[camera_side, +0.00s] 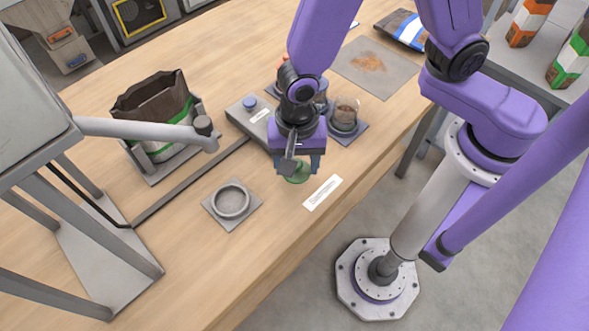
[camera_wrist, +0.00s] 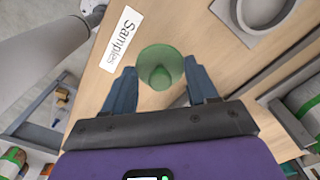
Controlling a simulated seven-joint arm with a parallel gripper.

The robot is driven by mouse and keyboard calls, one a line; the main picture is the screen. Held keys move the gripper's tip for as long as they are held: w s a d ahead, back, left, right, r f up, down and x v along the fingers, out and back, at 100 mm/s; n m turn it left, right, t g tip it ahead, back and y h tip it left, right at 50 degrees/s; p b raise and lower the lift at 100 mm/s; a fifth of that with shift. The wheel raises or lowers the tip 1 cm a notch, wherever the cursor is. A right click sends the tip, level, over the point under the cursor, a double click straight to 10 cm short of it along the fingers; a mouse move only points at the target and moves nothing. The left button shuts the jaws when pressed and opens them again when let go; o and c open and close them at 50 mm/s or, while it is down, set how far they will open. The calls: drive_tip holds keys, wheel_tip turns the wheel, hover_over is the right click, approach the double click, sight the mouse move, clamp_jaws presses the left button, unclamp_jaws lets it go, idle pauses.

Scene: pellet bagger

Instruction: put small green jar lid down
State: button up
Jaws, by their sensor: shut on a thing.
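The small green jar lid (camera_side: 295,175) is a translucent green disc with a knob. In the wrist view the lid (camera_wrist: 161,64) shows between the two fingertips, its knob toward my gripper. My gripper (camera_side: 299,163) points down at the table, shut on the lid. In the wrist view my gripper's two blue-grey fingers (camera_wrist: 161,82) stand on either side of the knob; the exact contact is hard to see. I cannot tell whether the lid touches the table or hangs just above it.
A white "Samples" label (camera_side: 322,192) lies right of the lid. A square plate with a round ring (camera_side: 231,201) sits to the left. A glass jar (camera_side: 345,113) stands behind my gripper. An open bag (camera_side: 155,110) stands at the left. The table's front edge is close.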

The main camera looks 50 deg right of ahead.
drive_tip(key=shift+w+a+f, duration=0.15)
drive_tip(key=shift+w+f, duration=0.05)
drive_tip(key=shift+f, duration=1.55)
drive_tip(key=shift+f, duration=0.1)
drive_tip(key=o, duration=1)
wheel_tip(320, 180, up, 12)
drive_tip(key=shift+r, duration=0.1)
